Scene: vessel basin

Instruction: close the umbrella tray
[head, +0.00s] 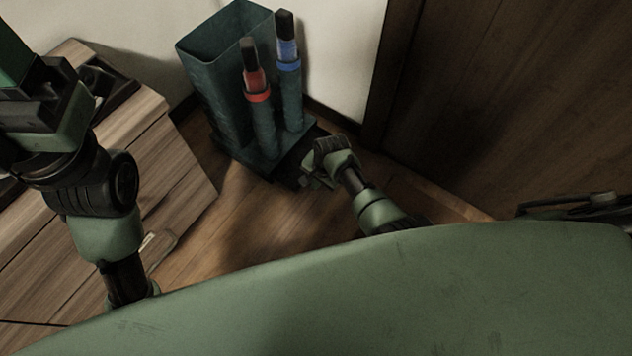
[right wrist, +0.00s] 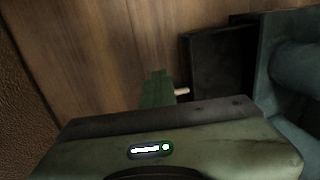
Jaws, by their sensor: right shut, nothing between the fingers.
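The umbrella stand (head: 215,90) is a dark teal holder with a tall square bin and round tubes, standing in the corner. Two umbrellas, one with a red band (head: 256,88) and one with a blue band (head: 287,52), stand in the tubes. The dark tray (head: 292,163) juts from the stand's base near the floor; it also shows in the right wrist view (right wrist: 218,65). My right gripper (head: 316,181) is shut and empty, low beside the tray; its green finger shows just left of the tray in the right wrist view (right wrist: 157,88). My left gripper (head: 14,62) is partly cut off.
A wooden cabinet (head: 160,150) with a dark object (head: 105,88) on top stands at the left. A dark wooden door or panel (head: 510,100) rises at the right. Bare wood floor (head: 245,225) lies before the stand.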

